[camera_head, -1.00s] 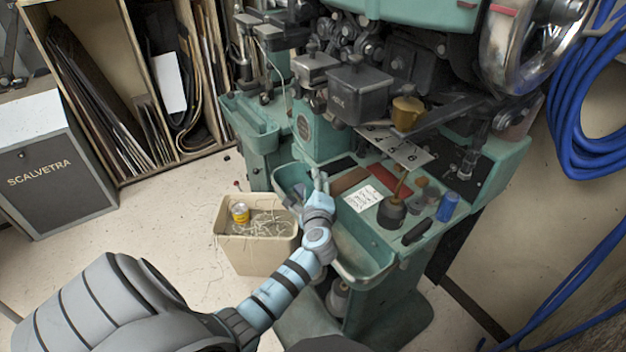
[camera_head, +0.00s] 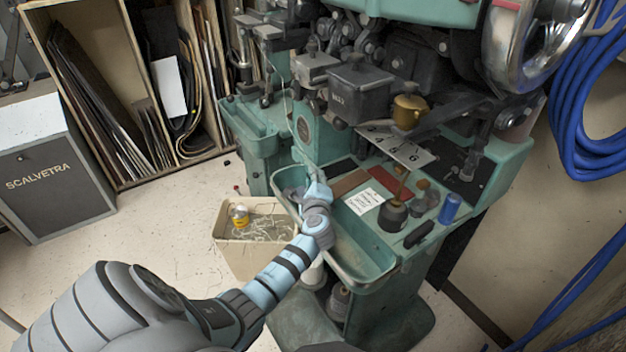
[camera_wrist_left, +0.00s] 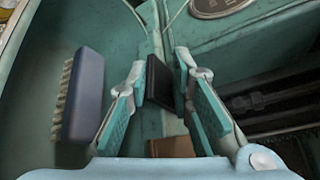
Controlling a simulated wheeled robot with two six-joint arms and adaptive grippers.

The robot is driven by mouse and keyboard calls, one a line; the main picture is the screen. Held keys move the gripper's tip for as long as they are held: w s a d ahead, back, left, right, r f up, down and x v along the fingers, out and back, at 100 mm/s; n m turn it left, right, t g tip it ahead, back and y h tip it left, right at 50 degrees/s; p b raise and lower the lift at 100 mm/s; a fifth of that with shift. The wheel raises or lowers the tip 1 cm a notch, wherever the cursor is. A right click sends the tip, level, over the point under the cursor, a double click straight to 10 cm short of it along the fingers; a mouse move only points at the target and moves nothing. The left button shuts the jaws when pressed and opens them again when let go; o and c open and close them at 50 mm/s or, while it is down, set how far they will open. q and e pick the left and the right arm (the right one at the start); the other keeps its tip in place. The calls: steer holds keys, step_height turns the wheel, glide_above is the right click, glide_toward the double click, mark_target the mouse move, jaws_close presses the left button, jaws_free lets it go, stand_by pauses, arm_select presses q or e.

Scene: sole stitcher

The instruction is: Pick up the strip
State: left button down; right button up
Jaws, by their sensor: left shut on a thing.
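My left gripper (camera_head: 311,168) is at the left end of the green machine's work ledge, over the edge of the green tray (camera_head: 362,268). In the left wrist view its fingers (camera_wrist_left: 160,88) are shut on a small dark strip (camera_wrist_left: 159,82), which lies between the two fingertips. Much of the strip is hidden by the fingers, and I cannot make out the held part in the head view. A brown piece (camera_head: 349,182) lies flat on the ledge, and a brown end (camera_wrist_left: 170,147) shows below the fingers in the wrist view. My right gripper is not in view.
A blue-backed brush (camera_wrist_left: 83,95) lies in the tray, left of the fingers. A white card (camera_head: 364,201), a dark oil can (camera_head: 392,215) and a blue cylinder (camera_head: 449,208) are on the ledge. A beige bin (camera_head: 250,262) of scraps stands left of the machine.

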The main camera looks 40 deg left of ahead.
arm_select(q)
steer(key=shift+s+f, duration=0.1)
steer(key=shift+s, duration=0.1)
steer(key=shift+s, duration=0.2)
steer(key=shift+s+a+p, duration=0.35)
steer(key=shift+s, duration=0.55)
steer(key=c, duration=1.4)
jaws_free()
steer(key=shift+o, duration=0.2)
steer(key=v, duration=1.2)
